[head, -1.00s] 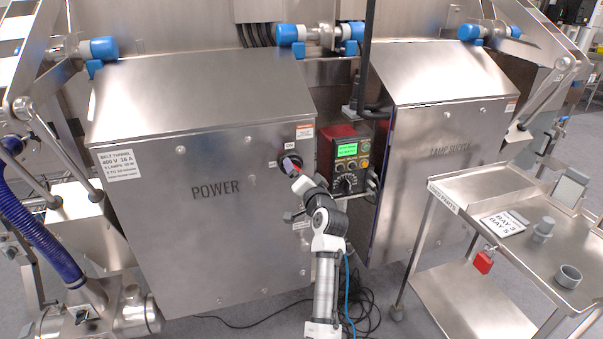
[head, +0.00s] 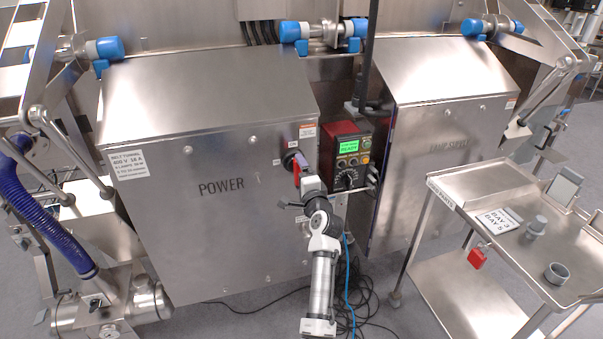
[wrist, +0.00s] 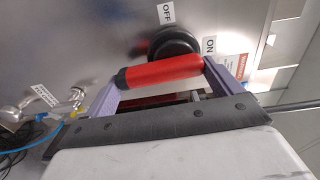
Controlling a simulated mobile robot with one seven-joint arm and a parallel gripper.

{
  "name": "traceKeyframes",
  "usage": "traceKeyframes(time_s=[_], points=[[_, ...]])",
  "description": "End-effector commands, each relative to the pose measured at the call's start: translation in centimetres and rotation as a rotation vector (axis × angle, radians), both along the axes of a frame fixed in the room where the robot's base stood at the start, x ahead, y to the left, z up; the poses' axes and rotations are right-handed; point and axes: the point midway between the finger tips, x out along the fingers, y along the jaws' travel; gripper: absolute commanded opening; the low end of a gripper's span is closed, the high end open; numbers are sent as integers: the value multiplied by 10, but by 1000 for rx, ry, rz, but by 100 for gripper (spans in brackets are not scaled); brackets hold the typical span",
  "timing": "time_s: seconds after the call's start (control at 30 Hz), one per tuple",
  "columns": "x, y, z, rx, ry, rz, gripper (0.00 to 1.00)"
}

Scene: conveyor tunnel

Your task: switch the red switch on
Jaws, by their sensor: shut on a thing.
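The red switch is a rotary switch with a red bar handle (head: 296,175) on a round black base, on the upper right of the steel POWER cabinet door. In the wrist view the red handle (wrist: 160,72) spans between my purple fingers, in front of the black base (wrist: 172,43). My gripper (head: 300,167) is shut on the handle. The handle lies nearly upright in the head view, one end toward the ON label (wrist: 209,47). The OFF label (wrist: 167,13) is off to its side. My fingers and wrist hide part of the switch.
A red control box (head: 347,150) with a green display showing READY stands just right of the switch. The second cabinet (head: 440,170) and a steel cart (head: 475,205) are further right. Cables (head: 365,300) lie on the floor below my arm.

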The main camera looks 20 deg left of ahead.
Motion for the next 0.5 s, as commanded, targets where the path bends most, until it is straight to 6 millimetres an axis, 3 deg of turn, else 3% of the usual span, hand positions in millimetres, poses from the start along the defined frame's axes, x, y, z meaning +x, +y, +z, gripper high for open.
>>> traceKeyframes(time_s=[0.5], points=[[0,0,0,34,26,0,50]])
